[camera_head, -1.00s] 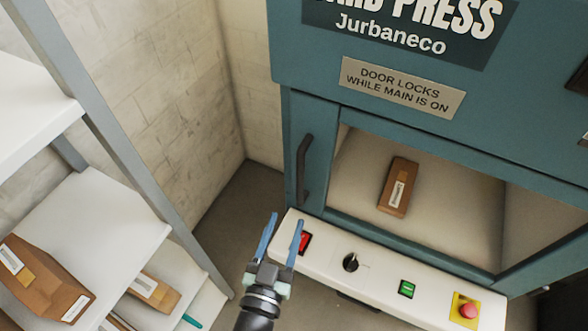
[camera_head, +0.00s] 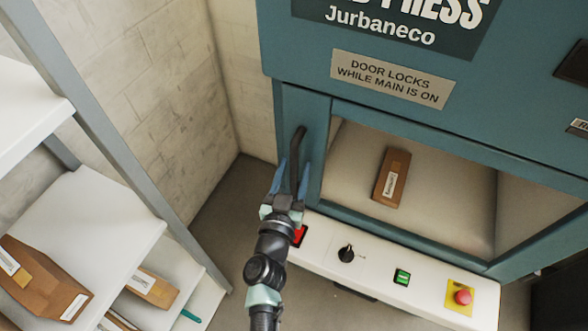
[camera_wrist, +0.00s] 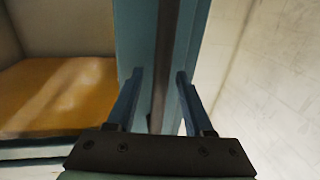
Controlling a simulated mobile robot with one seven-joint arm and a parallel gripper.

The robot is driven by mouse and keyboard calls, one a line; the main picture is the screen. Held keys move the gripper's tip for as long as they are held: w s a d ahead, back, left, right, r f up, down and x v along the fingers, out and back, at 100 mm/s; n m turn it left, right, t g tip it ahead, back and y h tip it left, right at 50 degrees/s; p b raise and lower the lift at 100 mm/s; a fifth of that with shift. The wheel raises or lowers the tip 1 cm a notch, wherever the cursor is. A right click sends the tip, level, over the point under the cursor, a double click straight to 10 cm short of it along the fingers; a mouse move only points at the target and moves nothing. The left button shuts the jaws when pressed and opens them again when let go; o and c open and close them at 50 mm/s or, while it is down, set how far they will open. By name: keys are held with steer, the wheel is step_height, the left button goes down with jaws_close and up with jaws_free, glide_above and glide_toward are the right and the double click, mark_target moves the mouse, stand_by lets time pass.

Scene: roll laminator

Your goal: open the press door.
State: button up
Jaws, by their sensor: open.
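The press (camera_head: 300,107) is a teal cabinet with a closed door framing a clear window. The door's dark vertical handle (camera_head: 297,150) is at the left of the door. My gripper (camera_head: 290,180) is open, with its two blue fingers on either side of the handle's lower part. In the wrist view the dark handle (camera_wrist: 164,60) runs between the open fingers (camera_wrist: 158,98). There is a gap to the left finger and a smaller one to the right. A brown package (camera_head: 391,178) lies inside behind the window.
The white control panel (camera_head: 375,272) below the door carries a red switch (camera_head: 299,235), partly hidden by my gripper, a black knob (camera_head: 346,253), a green button (camera_head: 402,277) and a red emergency button (camera_head: 463,297). A shelf (camera_head: 100,215) with packages stands at the left.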

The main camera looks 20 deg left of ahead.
steer(key=shift+c, duration=0.4)
jaws_close()
stand_by(0.9)
